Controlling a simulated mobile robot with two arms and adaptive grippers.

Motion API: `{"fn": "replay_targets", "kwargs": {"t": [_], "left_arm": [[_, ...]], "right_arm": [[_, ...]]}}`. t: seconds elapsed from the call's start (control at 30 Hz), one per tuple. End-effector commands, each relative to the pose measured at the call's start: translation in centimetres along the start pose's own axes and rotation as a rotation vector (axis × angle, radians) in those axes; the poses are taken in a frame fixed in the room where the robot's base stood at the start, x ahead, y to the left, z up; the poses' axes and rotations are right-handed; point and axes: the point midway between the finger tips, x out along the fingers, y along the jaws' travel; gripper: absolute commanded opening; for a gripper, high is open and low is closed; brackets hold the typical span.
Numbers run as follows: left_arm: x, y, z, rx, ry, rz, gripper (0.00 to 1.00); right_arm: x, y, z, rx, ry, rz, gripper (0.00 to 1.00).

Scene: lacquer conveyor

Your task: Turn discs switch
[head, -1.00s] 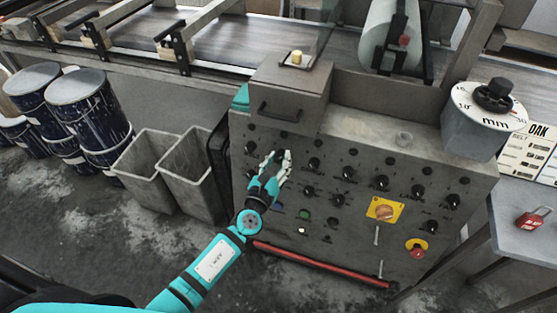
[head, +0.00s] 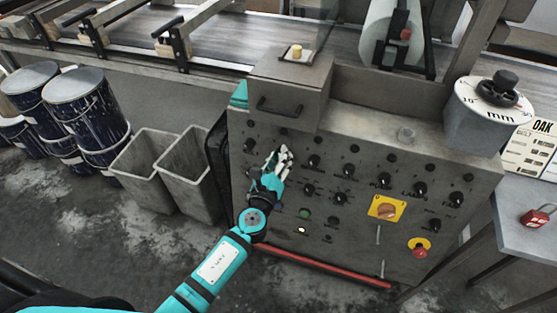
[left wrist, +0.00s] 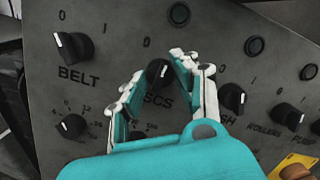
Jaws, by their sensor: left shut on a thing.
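The discs switch (left wrist: 158,72) is a black rotary knob on the grey control panel (left wrist: 95,110), above the partly covered label ending in "SCS". My left gripper (left wrist: 160,66) has its white and teal fingers on either side of this knob and is shut on it. A "0" shows above the knob to its left; my finger covers the spot to its right. A small white mark shows on the knob, but its exact angle is hard to tell. In the head view my left gripper (head: 281,158) is against the panel and hides the switch. My right gripper is not in view.
The belt knob (left wrist: 72,46) is left of the discs switch and another knob (left wrist: 232,97) is close on its right. The panel also has a yellow switch plate (head: 386,208) and a red button (head: 419,251). Grey bins (head: 190,175) stand left of the panel.

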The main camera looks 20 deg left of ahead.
Motion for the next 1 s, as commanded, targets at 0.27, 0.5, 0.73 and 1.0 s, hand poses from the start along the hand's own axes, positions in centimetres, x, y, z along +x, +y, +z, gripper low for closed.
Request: {"fn": "replay_targets", "kwargs": {"t": [0.27, 0.5, 0.73, 1.0], "left_arm": [[0.0, -0.1, -0.2, -0.254, -0.015, 0.045, 0.0], [0.0, -0.1, -0.1, -0.431, -0.026, 0.077, 0.0], [0.0, -0.2, -0.1, -0.539, -0.032, 0.095, 0.0], [0.0, -0.2, 0.0, -0.594, -0.035, 0.105, 0.0]], "right_arm": [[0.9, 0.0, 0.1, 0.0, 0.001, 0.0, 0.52], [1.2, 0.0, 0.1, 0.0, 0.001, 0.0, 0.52], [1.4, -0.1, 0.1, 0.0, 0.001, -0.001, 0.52], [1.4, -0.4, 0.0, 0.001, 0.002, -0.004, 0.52]]}}
